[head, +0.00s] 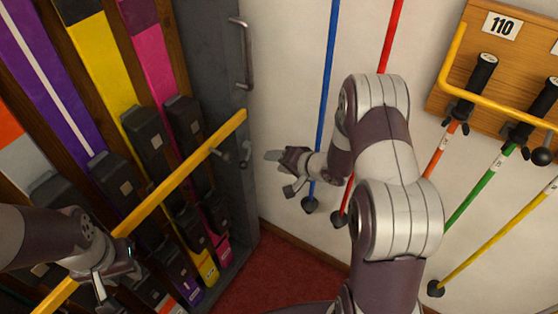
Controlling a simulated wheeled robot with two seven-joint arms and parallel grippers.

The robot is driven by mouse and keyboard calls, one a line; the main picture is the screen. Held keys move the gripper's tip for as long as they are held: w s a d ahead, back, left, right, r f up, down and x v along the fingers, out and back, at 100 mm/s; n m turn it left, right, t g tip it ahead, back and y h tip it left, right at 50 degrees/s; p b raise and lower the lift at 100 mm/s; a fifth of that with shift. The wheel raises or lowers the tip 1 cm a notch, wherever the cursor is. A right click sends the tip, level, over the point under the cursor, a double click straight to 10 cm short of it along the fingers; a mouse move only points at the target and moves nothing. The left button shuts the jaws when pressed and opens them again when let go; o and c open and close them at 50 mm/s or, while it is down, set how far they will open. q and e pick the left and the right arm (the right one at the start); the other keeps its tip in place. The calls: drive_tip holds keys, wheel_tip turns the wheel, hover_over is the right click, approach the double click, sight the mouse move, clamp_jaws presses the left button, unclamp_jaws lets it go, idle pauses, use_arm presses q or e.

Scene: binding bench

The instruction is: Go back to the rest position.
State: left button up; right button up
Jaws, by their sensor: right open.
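My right gripper (280,173) is in the middle of the head view, at the end of my raised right arm. Its two fingers are spread and nothing shows between them. It is in front of the white wall, to the right of the ski rack's grey side panel (215,55). My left gripper (114,284) is at the lower left, close to the yellow bar (170,185) across the rack. Its fingers are seen at a steep angle, so I cannot tell whether they are apart, touch the bar or hold anything.
Purple (35,65), yellow (100,65) and magenta (152,55) skis with dark bindings stand in the rack. A blue pole (328,70) and a red pole (391,35) are behind my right arm. A wooden pole board (470,60) marked 110 is at the right. Red carpet (285,270) shows below.

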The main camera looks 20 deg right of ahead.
idle(0.4)
drive_tip(key=s+d+f+n+g+h, duration=0.4)
drive_tip(key=s+d+h, duration=0.1)
drive_tip(key=s+d, duration=0.15)
drive_tip(key=s+a+r+n+g+h+p, duration=0.1)
drive_tip(key=s+r+n+g, duration=0.1)
drive_tip(key=s+r+g, duration=0.45)
drive_tip(key=s+a+r+n+t+p, duration=0.1)
drive_tip(key=s+a+r+n+t, duration=0.1)
drive_tip(key=s+a+r, duration=0.6)
drive_tip(key=shift+s+a+r+p, duration=0.4)
drive_tip(key=shift+s+r, duration=0.35)
drive_tip(key=shift+s, duration=0.15)
drive_tip(key=shift+s, duration=0.1)
